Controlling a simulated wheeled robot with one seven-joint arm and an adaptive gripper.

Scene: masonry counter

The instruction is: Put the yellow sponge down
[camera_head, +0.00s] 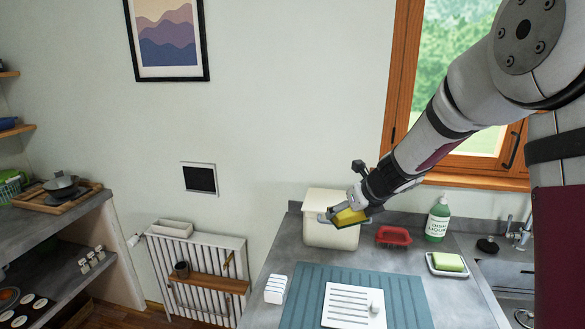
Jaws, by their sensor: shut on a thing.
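The yellow sponge (350,217) is held by my gripper (345,215) in the head view, tilted, above the grey counter (450,296). My gripper is shut on it, and its fingers hide part of the sponge. A cream bin or canister (316,232) stands on the counter just behind and left of the sponge in the picture. I cannot tell whether the sponge touches it.
A red brush or rack (393,236), a green soap bottle (438,219) and a dish with a green-yellow block (447,262) stand to the right, near the sink. A white ribbed board (350,307) lies on a blue mat (408,305). A white block (275,289) is at the left edge.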

